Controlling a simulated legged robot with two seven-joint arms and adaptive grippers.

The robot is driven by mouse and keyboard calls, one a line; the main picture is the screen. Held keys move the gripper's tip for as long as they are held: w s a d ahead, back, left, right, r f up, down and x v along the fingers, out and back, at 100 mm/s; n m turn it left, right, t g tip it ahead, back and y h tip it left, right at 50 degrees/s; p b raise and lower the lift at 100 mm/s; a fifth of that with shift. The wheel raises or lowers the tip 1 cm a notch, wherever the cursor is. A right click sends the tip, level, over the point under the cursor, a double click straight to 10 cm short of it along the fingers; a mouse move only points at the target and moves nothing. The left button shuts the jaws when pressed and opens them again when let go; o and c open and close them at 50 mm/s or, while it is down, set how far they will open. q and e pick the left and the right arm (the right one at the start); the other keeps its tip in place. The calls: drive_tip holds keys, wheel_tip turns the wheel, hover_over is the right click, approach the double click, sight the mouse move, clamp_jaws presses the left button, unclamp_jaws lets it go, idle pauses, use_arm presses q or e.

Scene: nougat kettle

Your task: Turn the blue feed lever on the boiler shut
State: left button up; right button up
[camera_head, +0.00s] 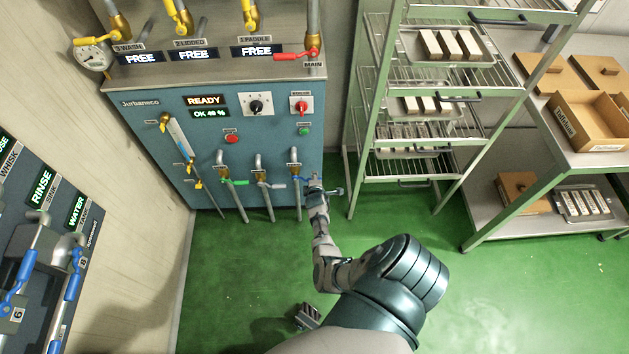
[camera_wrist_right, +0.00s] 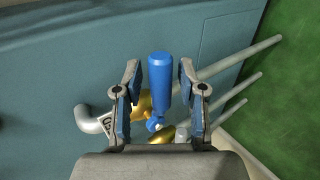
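The boiler (camera_head: 150,85) is a blue cabinet with a steel top, left of centre in the head view. Low on its front is a row of pipe valves. The blue feed lever (camera_head: 299,178) is the rightmost of these, partly covered by my right gripper (camera_head: 324,190). In the right wrist view the blue lever (camera_wrist_right: 160,80) points up the picture from a brass valve body (camera_wrist_right: 146,103) on a grey pipe. My right gripper (camera_wrist_right: 159,92) is open, with one finger on each side of the lever and visible gaps. I make out no left gripper.
A green lever (camera_head: 233,181) and a pale lever (camera_head: 273,185) sit left of the blue one. A wire rack (camera_head: 366,120) with trays stands close on the right. Green floor (camera_head: 240,260) is mostly clear; a small dark ribbed thing (camera_head: 307,316) there is unclear.

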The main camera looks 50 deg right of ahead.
drive_tip(key=shift+s, duration=0.1)
drive_tip(key=shift+s+a+r, duration=0.1)
drive_tip(key=shift+s+a, duration=0.05)
drive_tip(key=shift+a, duration=0.05)
drive_tip(key=v, duration=1.1)
drive_tip(key=shift+a, duration=0.2)
